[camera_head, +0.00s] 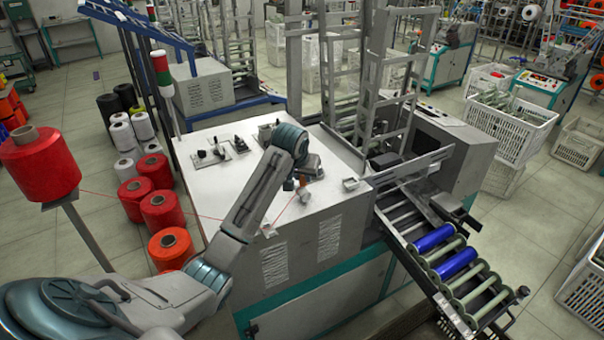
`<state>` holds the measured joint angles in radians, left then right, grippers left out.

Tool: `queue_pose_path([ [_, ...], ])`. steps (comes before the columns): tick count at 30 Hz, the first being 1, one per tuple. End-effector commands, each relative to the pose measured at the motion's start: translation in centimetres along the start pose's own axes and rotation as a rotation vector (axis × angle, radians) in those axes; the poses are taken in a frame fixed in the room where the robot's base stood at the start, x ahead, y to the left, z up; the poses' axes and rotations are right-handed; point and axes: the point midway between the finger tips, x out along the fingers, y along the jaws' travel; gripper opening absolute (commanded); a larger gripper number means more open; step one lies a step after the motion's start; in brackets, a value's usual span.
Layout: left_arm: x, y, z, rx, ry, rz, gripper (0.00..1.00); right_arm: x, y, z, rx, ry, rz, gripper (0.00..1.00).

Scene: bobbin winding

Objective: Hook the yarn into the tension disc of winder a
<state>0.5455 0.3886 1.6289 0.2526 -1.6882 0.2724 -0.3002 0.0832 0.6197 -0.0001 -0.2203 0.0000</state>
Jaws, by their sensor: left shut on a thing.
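My left gripper (300,186) points down over the front right of the white-topped winder (235,185). It is shut on the thin red yarn (150,203), though its fingertips are small and partly hidden. The yarn runs from a large red cone (42,170) at the left, past a small grey fitting (268,231) at the machine's front edge, and up toward the gripper. A small pale round part (305,197) sits right by the fingertips and may be the tension disc. I cannot tell whether the yarn touches it. My right gripper is not in view.
Small black fittings (218,150) stand on the back of the winder top. A metal frame (395,85) rises at its right. A roller chute with blue bobbins (433,238) slopes down at the right. Red and orange cones (171,248) stand on the floor at the left.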

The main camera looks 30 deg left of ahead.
Motion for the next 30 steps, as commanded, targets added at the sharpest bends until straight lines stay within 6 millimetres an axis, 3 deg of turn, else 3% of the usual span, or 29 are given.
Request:
queue_pose_path([
  [30,2.5,0.0,1.4,0.0,-0.001,0.0,0.02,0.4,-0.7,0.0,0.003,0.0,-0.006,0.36],
])
